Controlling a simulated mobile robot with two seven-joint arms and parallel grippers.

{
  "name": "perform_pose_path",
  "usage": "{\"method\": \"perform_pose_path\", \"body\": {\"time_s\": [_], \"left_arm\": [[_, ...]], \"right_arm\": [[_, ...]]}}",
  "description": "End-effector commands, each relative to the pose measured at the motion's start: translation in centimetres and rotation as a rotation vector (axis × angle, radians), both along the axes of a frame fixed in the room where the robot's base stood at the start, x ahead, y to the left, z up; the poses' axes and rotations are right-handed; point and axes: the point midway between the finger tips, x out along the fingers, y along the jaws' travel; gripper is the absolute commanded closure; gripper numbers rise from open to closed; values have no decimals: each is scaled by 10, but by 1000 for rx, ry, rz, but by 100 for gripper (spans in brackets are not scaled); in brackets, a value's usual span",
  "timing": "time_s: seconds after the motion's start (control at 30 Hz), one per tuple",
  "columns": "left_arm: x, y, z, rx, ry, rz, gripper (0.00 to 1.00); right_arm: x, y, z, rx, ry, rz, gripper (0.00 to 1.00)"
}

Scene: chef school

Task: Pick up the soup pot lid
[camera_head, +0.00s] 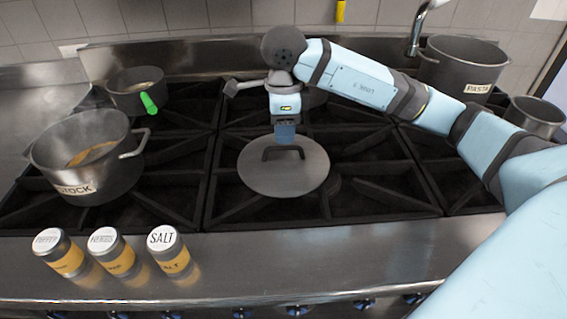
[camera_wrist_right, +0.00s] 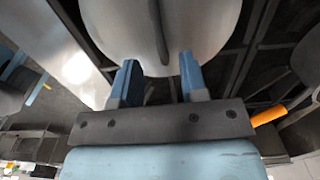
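The soup pot lid (camera_head: 283,179) is a round grey metal disc with a dark bar handle (camera_head: 283,152) on top. It lies flat on the black stove grate near the middle of the head view. My right gripper (camera_head: 285,136) is above the lid, pointing down at the handle. In the right wrist view the lid (camera_wrist_right: 205,28) fills the top, and my right gripper (camera_wrist_right: 158,72) has its two blue fingers spread apart, with the dark handle (camera_wrist_right: 158,30) lying between and beyond them. Whether the fingers reach the handle's height I cannot tell. My left gripper is not in view.
The STOCK pot (camera_head: 75,178) stands at left, with a smaller pan (camera_head: 135,98) behind it. The PASTA pot (camera_head: 460,70) and another pot (camera_head: 535,116) stand at back right. Three shakers, including SALT (camera_head: 170,253), stand on the front ledge. Grate right of the lid is clear.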

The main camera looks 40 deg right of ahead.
Motion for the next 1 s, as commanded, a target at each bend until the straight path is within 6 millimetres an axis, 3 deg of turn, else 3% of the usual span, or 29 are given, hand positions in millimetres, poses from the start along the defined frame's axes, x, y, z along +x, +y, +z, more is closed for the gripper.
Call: {"method": "perform_pose_path", "body": {"time_s": [0.4, 0.63, 0.8, 1.0], "left_arm": [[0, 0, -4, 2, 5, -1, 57], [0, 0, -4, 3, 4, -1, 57], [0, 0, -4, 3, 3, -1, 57], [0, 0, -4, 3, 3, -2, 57]], "right_arm": [[0, 0, -49, 1, 3, 0, 60], [1, 0, -52, 1, 1, 0, 60], [1, 0, -52, 1, 1, 1, 97], [1, 0, -52, 1, 0, 0, 100]]}}
